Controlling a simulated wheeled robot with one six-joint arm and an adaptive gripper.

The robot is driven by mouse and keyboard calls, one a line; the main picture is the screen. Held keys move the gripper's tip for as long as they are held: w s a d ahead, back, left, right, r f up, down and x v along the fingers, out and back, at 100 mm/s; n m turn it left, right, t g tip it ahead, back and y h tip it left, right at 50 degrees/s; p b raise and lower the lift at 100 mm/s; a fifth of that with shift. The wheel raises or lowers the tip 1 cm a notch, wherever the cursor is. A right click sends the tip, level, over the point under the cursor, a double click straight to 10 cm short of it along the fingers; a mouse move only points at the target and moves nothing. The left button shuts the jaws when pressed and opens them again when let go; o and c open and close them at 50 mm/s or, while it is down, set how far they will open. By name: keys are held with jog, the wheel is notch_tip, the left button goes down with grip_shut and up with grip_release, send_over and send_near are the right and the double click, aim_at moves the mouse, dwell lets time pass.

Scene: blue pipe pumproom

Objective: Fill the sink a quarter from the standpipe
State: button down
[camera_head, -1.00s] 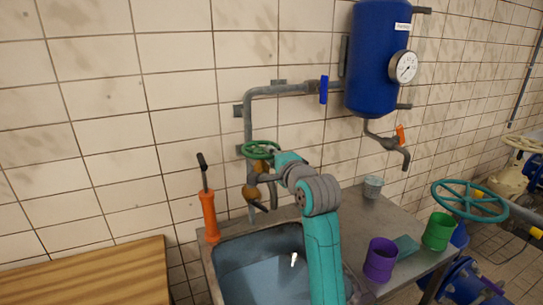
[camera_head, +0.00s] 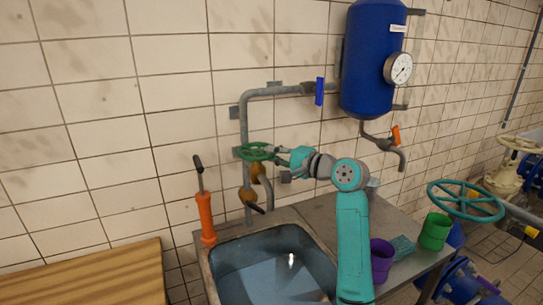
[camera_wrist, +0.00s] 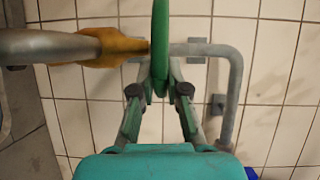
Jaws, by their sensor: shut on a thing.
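The standpipe has a green handwheel (camera_head: 257,151) above a brass valve body (camera_head: 248,195), with its grey pipe against the tiled wall. My gripper (camera_wrist: 160,88) is shut on the right-hand rim of the handwheel. In the wrist view, the wheel's green rim (camera_wrist: 160,35) runs edge-on between my two fingers, with the brass part to its left. The metal sink (camera_head: 207,278) stands below the standpipe. Its basin looks bluish, with a bright glint on the bottom. I cannot tell how much water is in it. My arm covers part of the sink's right side.
An orange-handled tool (camera_head: 206,219) stands at the sink's back left corner. A purple cup (camera_head: 381,262), a teal sponge-like item (camera_head: 402,247) and a green cup (camera_head: 434,231) are on the right counter. A blue tank (camera_head: 372,60) hangs on the wall. A wooden bench (camera_head: 90,275) is at left.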

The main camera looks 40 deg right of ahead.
jog(key=shift+w+n+y, duration=0.1)
jog(key=shift+n+y, duration=0.3)
jog(key=shift+y, duration=0.2)
jog(key=c, duration=1.2)
grip_release()
jog(key=shift+d, duration=0.1)
jog(key=v, duration=1.2)
